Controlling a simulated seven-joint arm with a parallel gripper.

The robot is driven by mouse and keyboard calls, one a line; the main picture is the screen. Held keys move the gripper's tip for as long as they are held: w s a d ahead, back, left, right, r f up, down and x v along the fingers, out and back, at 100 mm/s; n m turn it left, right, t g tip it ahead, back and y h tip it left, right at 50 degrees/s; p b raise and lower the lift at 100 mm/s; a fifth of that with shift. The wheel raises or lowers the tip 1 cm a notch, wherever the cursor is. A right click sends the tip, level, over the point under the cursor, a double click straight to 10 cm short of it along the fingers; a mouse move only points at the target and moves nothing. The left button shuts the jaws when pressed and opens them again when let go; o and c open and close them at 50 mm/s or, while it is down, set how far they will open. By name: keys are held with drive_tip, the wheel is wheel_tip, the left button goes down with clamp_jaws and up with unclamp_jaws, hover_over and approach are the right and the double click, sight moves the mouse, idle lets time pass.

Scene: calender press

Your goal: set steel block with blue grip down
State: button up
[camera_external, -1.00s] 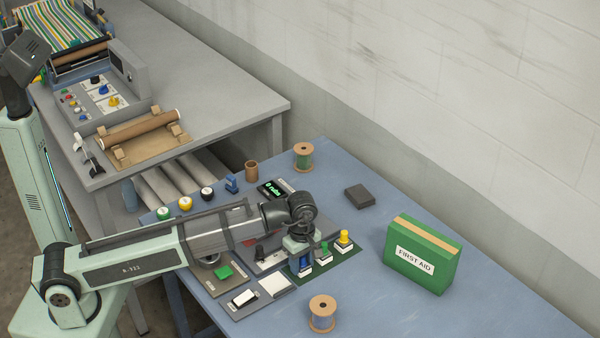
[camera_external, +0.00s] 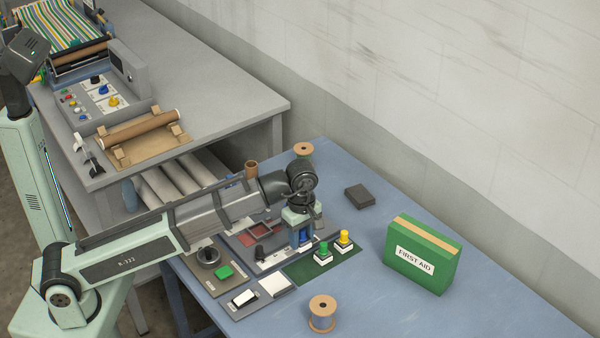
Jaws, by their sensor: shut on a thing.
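My gripper (camera_external: 301,236) points down over the blue table and is shut on the block with the blue grip (camera_external: 305,238). Its fingers cover much of the grip, and the steel part below is hard to make out. The block is at the back left side of the green mat (camera_external: 300,275), near the grey panel. I cannot tell how high it is above the surface. A block with a green grip (camera_external: 323,254) and one with a yellow grip (camera_external: 344,240) stand upright on the mat.
Left of the mat are the grey panel with a red recess (camera_external: 258,232), a black knob (camera_external: 208,256), and a white pad (camera_external: 274,286). A spool (camera_external: 322,314), a dark block (camera_external: 359,196) and a first aid box (camera_external: 422,258) stand around. The table's front right is clear.

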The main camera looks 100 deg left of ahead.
drive_tip(key=w+a, duration=0.9)
drive_tip(key=w, duration=0.1)
drive_tip(key=m, duration=0.9)
hover_over(378, 240)
drive_tip(key=shift+f, duration=4.65)
drive_tip(key=shift+f, duration=0.15)
drive_tip(key=o, duration=1.1)
wheel_tip(378, 240, up, 12)
drive_tip(key=shift+r, duration=0.2)
